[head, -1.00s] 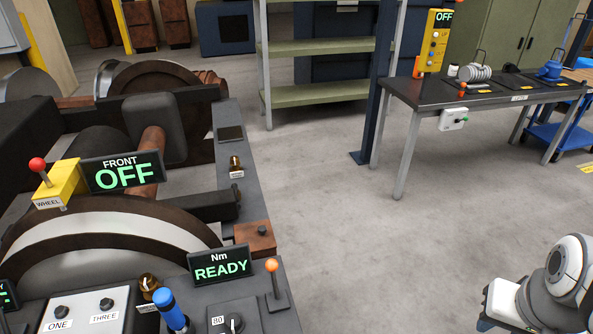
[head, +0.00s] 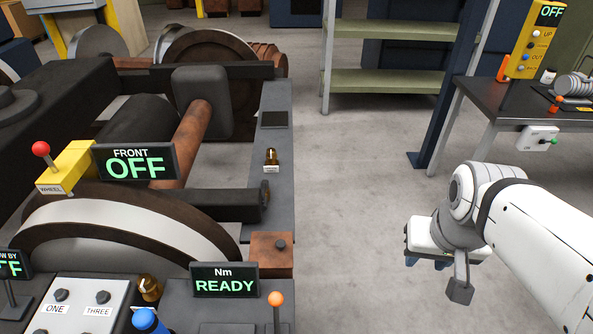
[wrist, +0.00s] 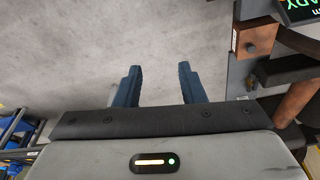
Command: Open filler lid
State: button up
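No part in view carries a readable filler label. A rusty brown box (head: 272,262) with a dark knob (head: 280,244) on its lid sits at the right edge of the machine, and its top looks closed. It also shows at the upper right in the wrist view (wrist: 262,36). A brass fitting (head: 271,157) with a small label too small to read stands on the grey side plate behind it. My gripper (head: 426,263) hangs over open floor, right of the rusty box and apart from it. Its two blue fingers are spread with nothing between them (wrist: 160,86).
A display reading "Nm READY" (head: 224,280) and an orange-tipped lever (head: 275,300) stand in front of the box. A large wheel (head: 125,235) lies to its left. A dark workbench (head: 500,110) stands at the right. Bare floor (head: 345,230) lies between.

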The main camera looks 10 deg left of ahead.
jog(key=shift+d, duration=0.4)
jog(key=shift+o, duration=1.5)
jog(key=w+a+f+n, duration=0.1)
jog(key=w+a+n, duration=0.1)
jog(key=w+a, duration=0.3)
jog(key=w, duration=0.2)
jog(key=shift+w+a+g, duration=0.3)
jog(key=shift+a, duration=0.1)
jog(key=n+g+p, duration=0.1)
jog(key=n+g, duration=0.1)
jog(key=n, duration=0.7)
send_over(281, 242)
notch_tip(281, 242, down, 22)
jog(key=shift+r, duration=0.25)
notch_tip(281, 242, down, 8)
jog(key=shift+r+p, duration=0.15)
jog(key=shift+p, duration=0.35)
